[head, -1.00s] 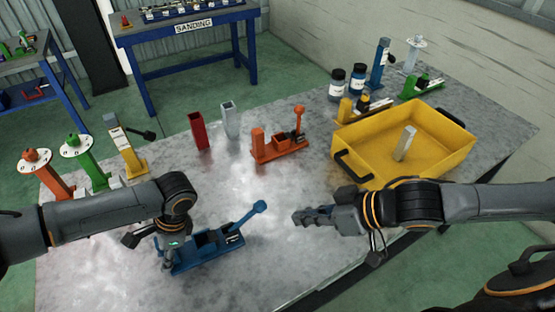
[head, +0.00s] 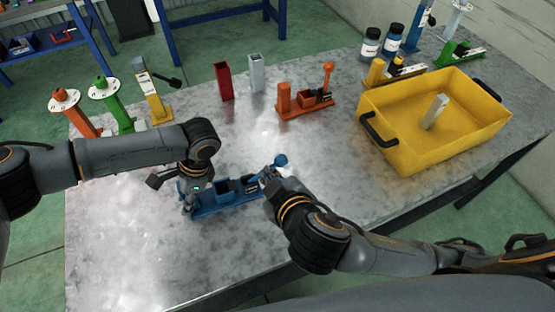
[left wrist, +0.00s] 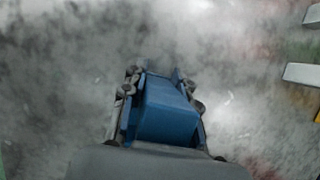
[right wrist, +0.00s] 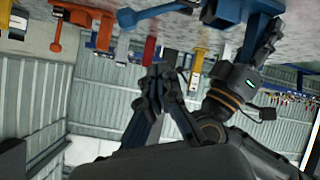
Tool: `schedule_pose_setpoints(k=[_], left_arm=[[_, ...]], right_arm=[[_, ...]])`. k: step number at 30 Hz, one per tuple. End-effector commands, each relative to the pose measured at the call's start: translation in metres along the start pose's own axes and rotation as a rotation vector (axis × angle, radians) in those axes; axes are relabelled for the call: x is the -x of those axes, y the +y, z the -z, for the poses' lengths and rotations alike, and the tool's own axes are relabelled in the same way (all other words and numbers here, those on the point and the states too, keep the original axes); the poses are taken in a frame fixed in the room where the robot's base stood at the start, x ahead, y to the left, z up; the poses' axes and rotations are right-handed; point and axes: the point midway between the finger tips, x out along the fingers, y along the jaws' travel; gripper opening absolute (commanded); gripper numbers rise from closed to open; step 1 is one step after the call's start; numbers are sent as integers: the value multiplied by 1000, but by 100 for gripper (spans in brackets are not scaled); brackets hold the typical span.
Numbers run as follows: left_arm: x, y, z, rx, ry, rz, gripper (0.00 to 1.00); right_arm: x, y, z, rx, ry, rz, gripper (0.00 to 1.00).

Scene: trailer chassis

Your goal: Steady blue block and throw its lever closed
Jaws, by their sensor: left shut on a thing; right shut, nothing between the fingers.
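The blue block (head: 222,198) lies on the metal table, with its lever leaning up to the right and ending in a round blue knob (head: 281,160). My left gripper (head: 189,198) is shut on the upright post at the block's left end. The left wrist view shows this blue post (left wrist: 168,112) between the fingers. My right gripper (head: 268,178) is shut and empty, at the block's right end beside the lever just below the knob. I cannot tell whether it touches the lever. The right wrist view shows its closed fingers (right wrist: 158,88) and part of the blue block (right wrist: 232,12).
An orange lever block (head: 305,103), a red tube (head: 223,82) and a grey tube (head: 256,73) stand behind. A yellow bin (head: 400,140) is at the right. Orange, green and yellow fixtures (head: 110,105) stand at the back left. The table front left is clear.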

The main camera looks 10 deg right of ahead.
Motion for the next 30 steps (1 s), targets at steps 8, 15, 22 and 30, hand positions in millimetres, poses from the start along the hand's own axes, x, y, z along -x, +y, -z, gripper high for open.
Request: schedule_pose_setpoints(k=[8, 15, 22, 30], left_arm=[[0, 0, 0, 1, 0, 1, 0], [0, 0, 0, 1, 0, 1, 0], [0, 0, 0, 1, 0, 1, 0], [0, 0, 0, 1, 0, 1, 0]], right_arm=[[29, 3, 19, -107, -103, -182, 0], [41, 6, 20, -153, -158, -241, 0], [15, 14, 14, -152, -164, -250, 0], [-41, 27, 4, -152, -162, -249, 0]])
